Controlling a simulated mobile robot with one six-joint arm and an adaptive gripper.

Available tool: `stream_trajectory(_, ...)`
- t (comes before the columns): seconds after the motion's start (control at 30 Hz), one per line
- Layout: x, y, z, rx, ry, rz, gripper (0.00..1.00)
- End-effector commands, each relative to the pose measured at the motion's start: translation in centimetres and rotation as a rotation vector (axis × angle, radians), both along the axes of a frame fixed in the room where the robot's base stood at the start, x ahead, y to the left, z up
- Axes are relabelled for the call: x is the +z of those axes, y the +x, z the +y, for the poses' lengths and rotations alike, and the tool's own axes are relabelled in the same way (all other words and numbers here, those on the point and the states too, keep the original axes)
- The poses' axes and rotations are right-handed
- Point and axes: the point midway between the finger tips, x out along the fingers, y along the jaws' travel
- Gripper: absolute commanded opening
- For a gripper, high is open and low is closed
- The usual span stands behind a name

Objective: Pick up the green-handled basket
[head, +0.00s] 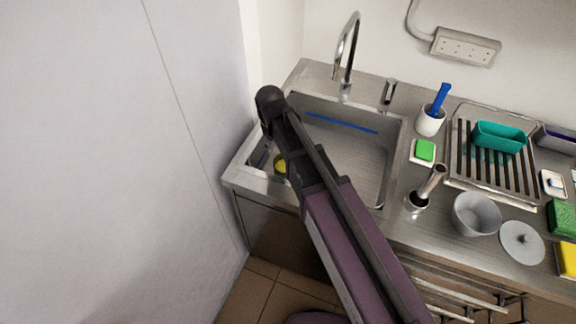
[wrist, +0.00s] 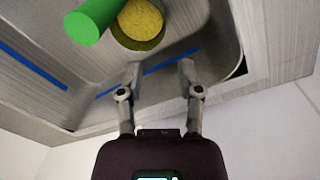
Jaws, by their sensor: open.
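The green-handled basket shows in the wrist view as a thick green handle (wrist: 92,22) beside a round, dark-rimmed bowl with a yellow inside (wrist: 143,22). It is in the metal sink. In the head view only a small yellow part (head: 280,164) shows at the sink's left side; my arm hides the rest, and the handle is not seen. My gripper (wrist: 160,72) is open and empty, its two fingers apart and pointing toward the basket. The fingertips appear just short of the yellow bowl in the wrist view, with the green handle off to their left. The head view does not clearly show the fingers.
The sink (head: 392,165) has steel walls and a tall faucet (head: 348,48) behind it. A tall pale panel (head: 120,150) stands close on the left. On the right counter are a white cup with a blue handle (head: 431,121), a drying rack (head: 466,150) and a grey pot (head: 477,214).

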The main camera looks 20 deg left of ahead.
Motion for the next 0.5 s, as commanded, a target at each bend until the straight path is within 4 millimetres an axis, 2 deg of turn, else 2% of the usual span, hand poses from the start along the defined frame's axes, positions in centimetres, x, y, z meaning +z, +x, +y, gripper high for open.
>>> stream_trajectory(0.5,-0.48,-0.13,0.22,0.004,0.000,0.000,0.47)
